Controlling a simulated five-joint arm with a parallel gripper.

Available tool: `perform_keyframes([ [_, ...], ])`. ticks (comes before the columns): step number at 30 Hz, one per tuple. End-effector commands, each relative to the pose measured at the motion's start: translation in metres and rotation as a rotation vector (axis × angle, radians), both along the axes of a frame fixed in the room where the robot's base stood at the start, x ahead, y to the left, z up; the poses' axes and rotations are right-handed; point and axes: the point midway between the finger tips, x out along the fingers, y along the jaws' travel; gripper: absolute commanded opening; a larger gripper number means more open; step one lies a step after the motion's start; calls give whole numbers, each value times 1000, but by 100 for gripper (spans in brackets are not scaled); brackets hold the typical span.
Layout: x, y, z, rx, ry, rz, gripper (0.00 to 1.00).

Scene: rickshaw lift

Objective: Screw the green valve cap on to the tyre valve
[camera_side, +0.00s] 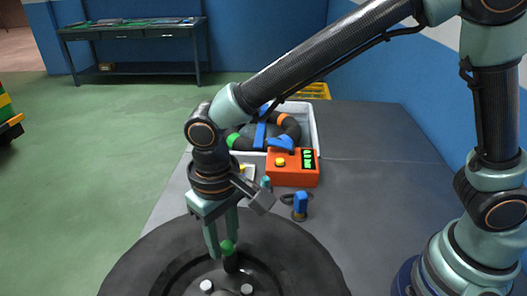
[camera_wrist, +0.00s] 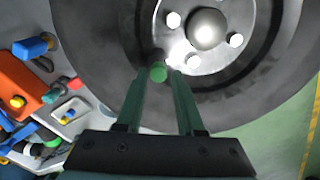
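The green valve cap (camera_side: 227,247) sits at the top of the dark tyre valve (camera_side: 230,263), which stands up from the wheel. In the wrist view the cap (camera_wrist: 158,73) shows end-on between my fingertips and hides most of the valve. My gripper (camera_side: 221,247) points down over the valve, its fingers on either side of the cap. In the wrist view my gripper (camera_wrist: 160,77) shows narrow gaps beside the cap, so it looks open. I cannot tell how far the cap is threaded. The black tyre (camera_side: 130,270) lies flat.
An orange gauge box (camera_side: 290,178) with a lit display stands behind the wheel. A blue-topped tool (camera_side: 300,205) is next to it. A white crate (camera_side: 313,135) holds a dark ring-shaped item and other parts. The grey table (camera_side: 375,180) is clear at right.

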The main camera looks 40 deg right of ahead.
Motion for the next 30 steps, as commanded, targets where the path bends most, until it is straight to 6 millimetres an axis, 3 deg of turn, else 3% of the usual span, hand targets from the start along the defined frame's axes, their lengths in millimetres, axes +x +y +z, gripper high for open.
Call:
perform_keyframes([
  [13, 0, 0, 0, -1, 1, 562, 37],
  [23, 0, 0, 0, -1, 0, 654, 37],
  [24, 0, 0, 0, -1, 0, 654, 33],
  [27, 0, 0, 0, -1, 0, 653, 0],
  [30, 0, 0, 0, -1, 0, 652, 0],
])
